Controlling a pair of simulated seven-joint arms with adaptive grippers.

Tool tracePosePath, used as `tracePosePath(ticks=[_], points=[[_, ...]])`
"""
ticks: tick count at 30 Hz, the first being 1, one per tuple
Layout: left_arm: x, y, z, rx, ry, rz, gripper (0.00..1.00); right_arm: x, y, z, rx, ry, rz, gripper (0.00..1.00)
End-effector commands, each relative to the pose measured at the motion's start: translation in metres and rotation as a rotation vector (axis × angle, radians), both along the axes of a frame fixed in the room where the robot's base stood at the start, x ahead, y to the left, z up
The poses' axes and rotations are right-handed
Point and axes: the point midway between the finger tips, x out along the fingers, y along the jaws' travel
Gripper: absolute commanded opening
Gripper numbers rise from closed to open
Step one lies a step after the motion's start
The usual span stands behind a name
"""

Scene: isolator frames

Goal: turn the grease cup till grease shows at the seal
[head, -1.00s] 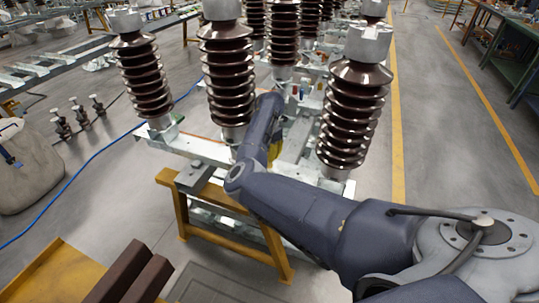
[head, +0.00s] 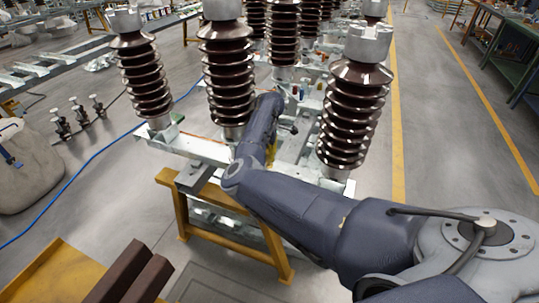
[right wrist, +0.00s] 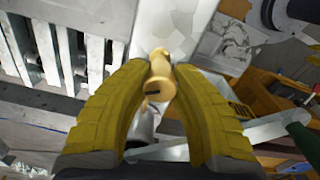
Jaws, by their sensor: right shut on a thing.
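The grease cup (right wrist: 158,72) is a small brass-coloured cylinder with a dark slot in its side, in the right wrist view. My right gripper (right wrist: 160,82) has its two yellow ribbed fingers on either side of the cup and is shut on it. In the head view my right arm reaches in among the insulators, and only a little yellow of the right gripper (head: 271,154) shows past the forearm. The cup is hidden there. I cannot make out the seal or any grease. My left gripper is not in view.
Brown ribbed insulators stand close around my right arm, one to its right (head: 352,115) and one to its left (head: 228,75). They sit on a galvanised frame (head: 200,147) on a yellow trestle (head: 181,210). Open floor lies to the right.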

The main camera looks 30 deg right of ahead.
Motion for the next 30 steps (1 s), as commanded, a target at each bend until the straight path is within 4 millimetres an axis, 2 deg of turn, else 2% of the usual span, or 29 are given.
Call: tracePosePath(ticks=[15, 30], points=[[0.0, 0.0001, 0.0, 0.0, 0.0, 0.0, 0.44, 0.0, -0.0003, 0.0003, -0.001, -0.001, -0.435, 0.0], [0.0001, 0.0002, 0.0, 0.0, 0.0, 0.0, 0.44, 0.0, -0.0003, 0.0003, -0.001, -0.001, -0.618, 0.0]])
